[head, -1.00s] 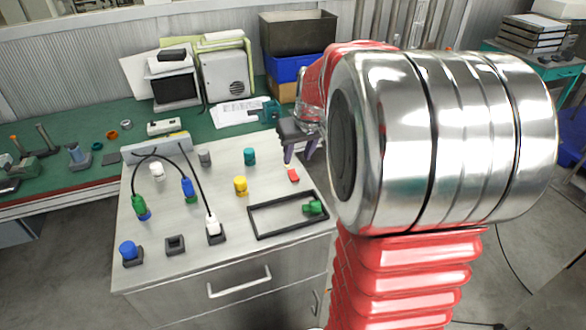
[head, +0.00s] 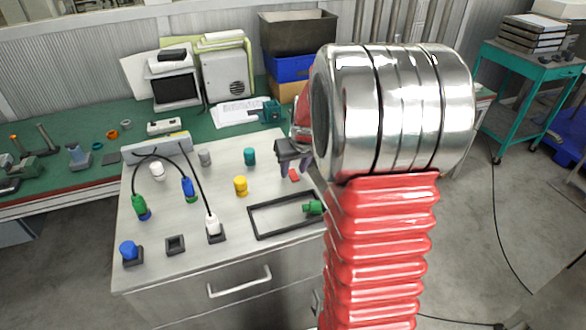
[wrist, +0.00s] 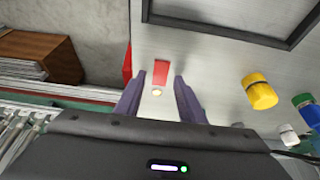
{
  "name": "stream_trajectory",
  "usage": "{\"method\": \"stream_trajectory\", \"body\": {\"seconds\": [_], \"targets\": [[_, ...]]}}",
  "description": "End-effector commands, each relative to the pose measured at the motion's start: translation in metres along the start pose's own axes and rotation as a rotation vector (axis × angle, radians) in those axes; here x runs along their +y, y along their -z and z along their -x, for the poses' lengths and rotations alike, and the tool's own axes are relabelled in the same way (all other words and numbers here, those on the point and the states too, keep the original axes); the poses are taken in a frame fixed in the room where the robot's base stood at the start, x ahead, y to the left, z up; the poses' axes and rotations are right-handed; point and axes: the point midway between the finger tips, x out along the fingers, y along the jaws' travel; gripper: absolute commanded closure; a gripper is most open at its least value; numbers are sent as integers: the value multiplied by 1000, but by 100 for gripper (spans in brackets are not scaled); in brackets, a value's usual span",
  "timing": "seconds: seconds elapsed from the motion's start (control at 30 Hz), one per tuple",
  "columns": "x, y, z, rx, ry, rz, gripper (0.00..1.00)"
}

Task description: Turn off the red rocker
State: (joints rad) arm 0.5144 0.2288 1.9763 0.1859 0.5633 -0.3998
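The red rocker (head: 293,174) sits on the pale top of the cabinet (head: 222,170), near its right side. In the wrist view the rocker (wrist: 162,73) lies just beyond the fingertips, in the gap between them, with a small pale yellow round spot (wrist: 157,92) beside it. Which way the rocker is tipped I cannot tell. My gripper (head: 289,168) is open and empty, with dark purple fingers pointing down by the rocker; its fingers also show in the wrist view (wrist: 160,82). Contact with the rocker is not visible.
A green bench (head: 75,177) runs behind.

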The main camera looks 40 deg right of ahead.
Motion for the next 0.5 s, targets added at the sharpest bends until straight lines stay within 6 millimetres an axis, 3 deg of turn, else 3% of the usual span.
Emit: {"method": "stream_trajectory", "body": {"seconds": [0.5], "targets": [[0, 0, 0, 0, 0, -1, 100]]}}
